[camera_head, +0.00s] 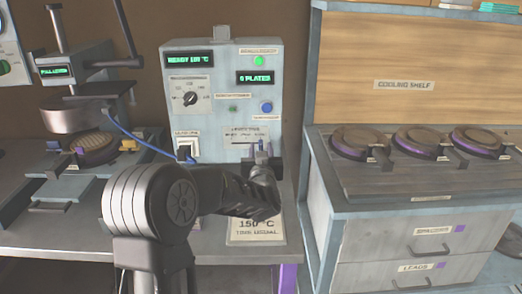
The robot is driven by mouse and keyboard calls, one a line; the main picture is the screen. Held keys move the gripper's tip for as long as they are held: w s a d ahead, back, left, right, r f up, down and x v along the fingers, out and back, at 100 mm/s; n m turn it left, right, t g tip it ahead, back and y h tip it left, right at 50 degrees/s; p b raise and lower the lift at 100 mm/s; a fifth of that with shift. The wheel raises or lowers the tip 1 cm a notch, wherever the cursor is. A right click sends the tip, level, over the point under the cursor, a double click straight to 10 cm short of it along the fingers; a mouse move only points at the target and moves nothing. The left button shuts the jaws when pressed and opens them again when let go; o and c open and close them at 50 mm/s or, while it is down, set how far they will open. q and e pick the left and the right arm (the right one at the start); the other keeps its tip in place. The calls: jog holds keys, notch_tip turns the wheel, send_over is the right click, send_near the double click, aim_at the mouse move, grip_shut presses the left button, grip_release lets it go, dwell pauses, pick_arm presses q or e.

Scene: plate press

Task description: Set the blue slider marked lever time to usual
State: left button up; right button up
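The grey control box (222,68) stands upright on the bench. Its lower right holds a small white label panel (240,135), which seems to be the lever time scale; its print is too small to read surely. My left gripper (262,150) is right in front of the lower right of this panel, fingers pointing at the box. The blue slider cannot be made out; the gripper covers that spot. Whether the fingers are closed on it, I cannot tell. My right gripper is out of view.
The box also carries a black dial (190,99), a blue button (266,107), a green lamp (259,61) and a switch (186,148). A card reading 150 °C and time usual (256,232) is below. The press (75,120) stands left, the cooling shelf (404,85) right.

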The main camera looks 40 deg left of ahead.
pick_arm(q)
jog(key=shift+c, duration=0.4)
grip_shut()
dwell(0.9)
